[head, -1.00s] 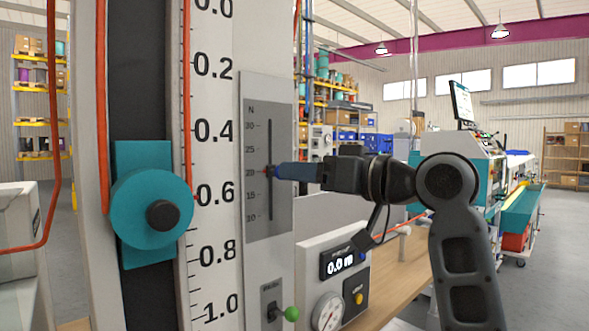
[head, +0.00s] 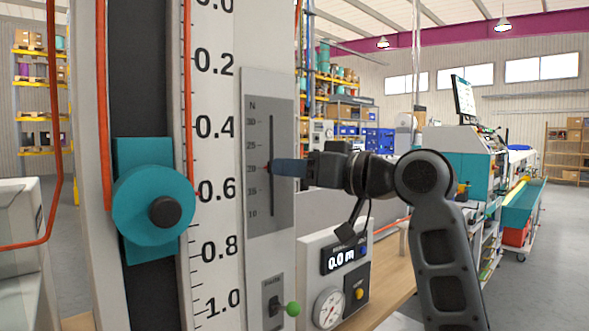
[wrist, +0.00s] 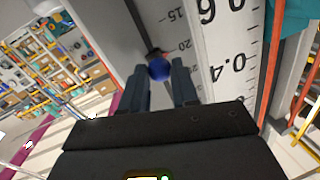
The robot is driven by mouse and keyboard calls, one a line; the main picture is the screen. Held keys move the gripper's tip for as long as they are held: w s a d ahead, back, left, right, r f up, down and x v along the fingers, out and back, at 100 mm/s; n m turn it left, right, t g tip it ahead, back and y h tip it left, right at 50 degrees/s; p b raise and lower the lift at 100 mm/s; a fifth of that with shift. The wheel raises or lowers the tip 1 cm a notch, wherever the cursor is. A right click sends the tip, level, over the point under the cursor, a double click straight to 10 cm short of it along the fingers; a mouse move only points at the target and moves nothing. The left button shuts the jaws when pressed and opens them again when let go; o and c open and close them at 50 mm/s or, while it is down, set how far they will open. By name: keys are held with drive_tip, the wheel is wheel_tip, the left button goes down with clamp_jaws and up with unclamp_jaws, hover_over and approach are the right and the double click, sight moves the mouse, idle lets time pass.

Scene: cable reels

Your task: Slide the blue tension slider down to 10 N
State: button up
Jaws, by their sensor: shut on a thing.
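The blue tension slider's round knob (wrist: 158,68) sits between my fingertips in the wrist view. In the head view the fingers cover most of it, and a red pointer shows at about 20 on the N scale. The grey scale plate (head: 267,222) has a vertical slot and marks from 30 at the top down to 10. My gripper (head: 275,168) reaches in from the right, level with the 20 mark, and is shut on the knob. It also shows in the wrist view (wrist: 159,80).
A box with a 0.0 m display (head: 345,260) and a round gauge (head: 328,308) stands under my arm. A teal roller (head: 150,205) and a large ruler (head: 213,150) are left. The slot below the gripper is clear.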

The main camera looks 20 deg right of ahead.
clamp_jaws()
drive_tip(key=shift+f, duration=0.1)
wheel_tip(320, 180, down, 8)
drive_tip(key=b, duration=0.5)
drive_tip(key=shift+f, duration=0.2)
drive_tip(key=o, duration=0.8)
unclamp_jaws()
drive_tip(key=shift+o, duration=0.2)
drive_tip(key=shift+s+d+r, duration=0.1)
drive_tip(key=v, duration=0.7)
drive_tip(key=shift+s+b, duration=0.25)
drive_tip(key=shift+b, duration=0.15)
